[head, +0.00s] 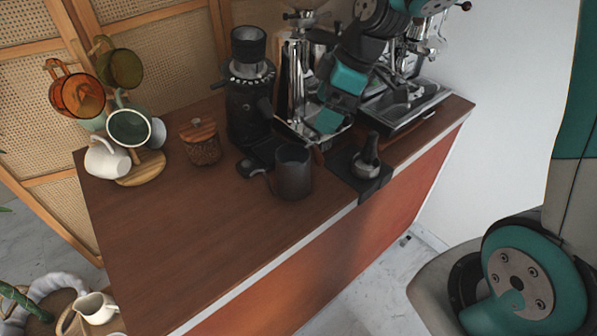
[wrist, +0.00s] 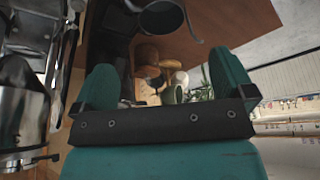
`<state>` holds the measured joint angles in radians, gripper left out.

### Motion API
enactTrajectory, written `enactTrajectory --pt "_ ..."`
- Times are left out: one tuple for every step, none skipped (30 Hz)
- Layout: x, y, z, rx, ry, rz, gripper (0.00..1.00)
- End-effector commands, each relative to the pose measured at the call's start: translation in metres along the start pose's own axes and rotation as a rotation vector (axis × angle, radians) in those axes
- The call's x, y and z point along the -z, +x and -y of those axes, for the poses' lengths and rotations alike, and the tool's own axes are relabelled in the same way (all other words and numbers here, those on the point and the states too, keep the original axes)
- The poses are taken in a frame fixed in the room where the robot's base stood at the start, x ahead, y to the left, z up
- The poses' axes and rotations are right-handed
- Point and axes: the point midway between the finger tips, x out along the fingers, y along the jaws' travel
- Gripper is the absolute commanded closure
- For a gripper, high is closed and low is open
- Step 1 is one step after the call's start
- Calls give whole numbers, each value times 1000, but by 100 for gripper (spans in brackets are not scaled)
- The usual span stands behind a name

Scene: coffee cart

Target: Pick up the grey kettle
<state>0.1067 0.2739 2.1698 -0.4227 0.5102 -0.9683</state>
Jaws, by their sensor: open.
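The grey kettle (head: 293,171), a dark grey open-topped vessel, stands upright on the brown counter (head: 190,240) near its front edge. A small part juts from its left side. My gripper (head: 337,100) is to the right of and above the kettle in the head view, in front of the coffee machines. Its teal fingers are apart, with nothing held between them. In the wrist view, my gripper (wrist: 165,84) shows both fingers spread.
A black grinder (head: 248,105) stands behind the kettle. A tamper (head: 369,155) on a dark mat (head: 349,176) is just right of it. A lidded jar (head: 201,145) and a mug tree with several mugs (head: 129,128) stand left. The front left counter is clear.

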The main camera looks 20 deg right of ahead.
Motion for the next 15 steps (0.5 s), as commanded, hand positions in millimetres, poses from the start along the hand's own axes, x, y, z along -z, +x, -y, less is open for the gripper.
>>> enactTrajectory --pt "0 9 2 8 -1 3 0" --pt "1 16 2 9 -2 3 0" --pt "1 25 2 10 -1 3 0" --pt "0 32 3 10 0 5 0" --pt "0 39 3 9 1 5 0" --pt "0 48 2 9 1 4 0" --pt "0 55 2 9 2 4 0" --pt "-1 61 3 9 2 4 0" --pt "-1 70 2 8 4 4 0" --pt "-1 76 2 7 3 4 0" --pt "-1 82 2 7 4 4 0" --pt "-1 88 2 6 4 4 0" --pt "-1 92 1 4 4 3 0" --pt "-1 96 1 4 5 3 0" --pt "-1 100 1 3 5 2 0"
